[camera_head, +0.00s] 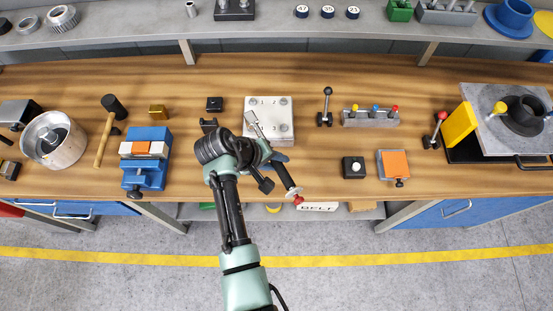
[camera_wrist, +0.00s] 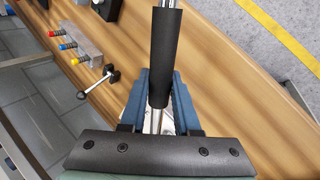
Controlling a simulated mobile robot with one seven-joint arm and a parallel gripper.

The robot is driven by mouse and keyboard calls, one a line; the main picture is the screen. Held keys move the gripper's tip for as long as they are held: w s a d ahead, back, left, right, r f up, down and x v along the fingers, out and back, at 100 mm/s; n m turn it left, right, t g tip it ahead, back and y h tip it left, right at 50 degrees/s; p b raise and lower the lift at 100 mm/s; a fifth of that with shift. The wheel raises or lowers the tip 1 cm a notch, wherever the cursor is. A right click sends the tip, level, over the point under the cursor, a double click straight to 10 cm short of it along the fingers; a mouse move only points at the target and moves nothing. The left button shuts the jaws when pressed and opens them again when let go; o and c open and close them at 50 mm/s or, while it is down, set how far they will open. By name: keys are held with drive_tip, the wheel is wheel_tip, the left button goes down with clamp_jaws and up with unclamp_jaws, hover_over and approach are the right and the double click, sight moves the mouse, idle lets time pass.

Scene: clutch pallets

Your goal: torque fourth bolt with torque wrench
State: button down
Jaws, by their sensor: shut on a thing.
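The pale bolt block (camera_head: 270,115) stands on the bench in the head view. Its marks 1, 2 and 3 and the bolts at those corners show. Its lower left corner is hidden behind the torque wrench and my wrist. The torque wrench (camera_head: 290,186) has a silver head, a dark handle and a red end. Its head lies over the block's left side; I cannot tell whether it sits on a bolt. My gripper (camera_head: 278,158) is shut on the wrench. In the wrist view my blue fingers (camera_wrist: 162,105) clasp it at the dark handle (camera_wrist: 165,50).
A lever stand (camera_head: 326,108) and a grey rack with coloured knobs (camera_head: 370,119) stand right of the block. A blue vise (camera_head: 146,172) and a hammer (camera_head: 107,135) lie left. A black button box (camera_head: 353,167) is at front right.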

drive_tip(key=shift+w+f+b, duration=0.1)
drive_tip(key=shift+f+b, duration=0.5)
drive_tip(key=shift+f, duration=0.2)
idle(0.5)
drive_tip(key=shift+s+a+m+g+b, duration=0.15)
drive_tip(key=shift+s+a+m+g, duration=0.1)
drive_tip(key=shift+a+m, duration=0.25)
drive_tip(key=shift+s+a+m+g+b, duration=0.15)
drive_tip(key=shift+s+a+m, duration=0.05)
drive_tip(key=shift+a+m, duration=0.25)
drive_tip(key=shift+s+a+m+g+h+b, duration=0.15)
drive_tip(key=shift+s+a+m+g+b, duration=0.1)
drive_tip(key=shift+a+m, duration=0.2)
drive_tip(key=shift+s+a+m+g+h+b, duration=0.15)
drive_tip(key=shift+a+m+b, duration=0.15)
drive_tip(key=shift+a, duration=0.25)
drive_tip(key=shift+s+a+m+g+b, duration=0.1)
drive_tip(key=shift+a+m+g+b, duration=0.4)
drive_tip(key=shift+a+m+b, duration=0.45)
drive_tip(key=shift+a, duration=0.15)
